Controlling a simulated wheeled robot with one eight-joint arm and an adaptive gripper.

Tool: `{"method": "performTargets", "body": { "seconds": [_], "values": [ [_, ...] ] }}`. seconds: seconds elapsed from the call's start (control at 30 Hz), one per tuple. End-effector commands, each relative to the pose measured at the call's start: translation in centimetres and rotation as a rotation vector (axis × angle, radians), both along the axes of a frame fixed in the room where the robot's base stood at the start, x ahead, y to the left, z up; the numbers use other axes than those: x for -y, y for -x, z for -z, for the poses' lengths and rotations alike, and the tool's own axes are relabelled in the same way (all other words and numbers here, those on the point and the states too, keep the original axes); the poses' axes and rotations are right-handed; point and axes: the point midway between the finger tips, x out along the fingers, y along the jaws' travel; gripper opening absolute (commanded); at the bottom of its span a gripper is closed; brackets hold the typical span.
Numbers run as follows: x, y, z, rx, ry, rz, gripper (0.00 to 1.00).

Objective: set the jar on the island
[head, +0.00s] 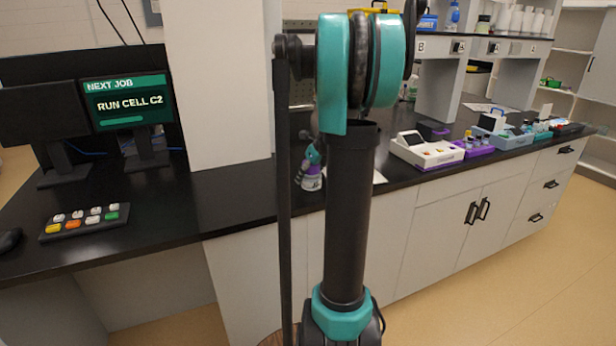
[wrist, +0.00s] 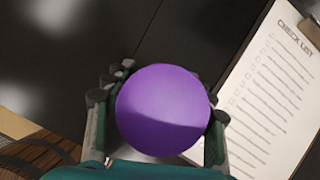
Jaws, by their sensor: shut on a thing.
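The jar shows in the wrist view as a round purple lid (wrist: 162,105), seen from above. My gripper (wrist: 163,102) is shut on it, with dark fingertips on both sides of the lid. In the head view the jar (head: 312,184), pale with purple, shows partly beside my arm, below the teal part of my gripper (head: 310,158). My arm hides much of this spot. The jar is at the black worktop (head: 235,190); I cannot tell whether its base touches the surface.
A white checklist (wrist: 268,95) lies right of the jar. Left are two monitors (head: 125,103) and a button panel (head: 85,221). Farther right stand a white device (head: 427,150) and several small racks. A brown striped thing (wrist: 35,155) shows at the wrist view's lower left.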

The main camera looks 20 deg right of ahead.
Motion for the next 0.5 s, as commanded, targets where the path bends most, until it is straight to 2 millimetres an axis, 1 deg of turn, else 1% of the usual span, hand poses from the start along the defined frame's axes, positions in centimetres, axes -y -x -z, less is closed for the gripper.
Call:
{"method": "performTargets", "body": {
  "seconds": [0.33,0.37,0.5],
  "values": [
    [-0.01,0.01,0.34,0.0,0.0,0.0,0.21],
    [-0.01,0.01,0.39,0.0,0.0,0.0,0.56],
    [-0.01,0.02,0.35,0.0,0.0,0.0,0.73]
  ]
}}
